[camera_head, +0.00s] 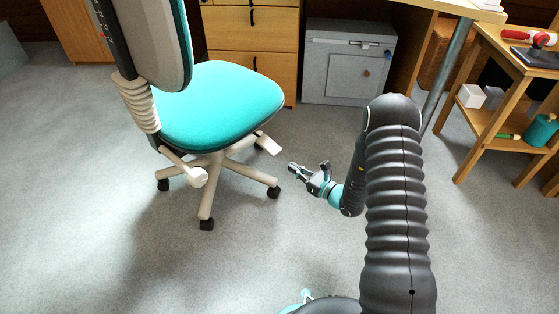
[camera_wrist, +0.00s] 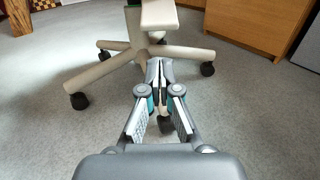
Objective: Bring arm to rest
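My arm stretches forward from the lower right of the head view. It bends, and my gripper (camera_head: 292,167) hangs low over the carpet, pointing left towards the foot of the office chair. In the wrist view my gripper (camera_wrist: 160,72) has its two fingertips together, with only a thin dark line between them. I see nothing held. The chair's pale star base (camera_wrist: 100,70) with dark castors lies just beyond the fingertips. I cannot tell the exact gap between them.
The chair with a teal seat (camera_head: 222,103) stands at left. A wooden drawer unit (camera_head: 251,45), a grey cabinet (camera_head: 340,85) and a desk leg (camera_head: 447,75) stand behind. A wooden side table (camera_head: 488,45) stands at right. Carpet (camera_head: 275,245) is clear below my gripper.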

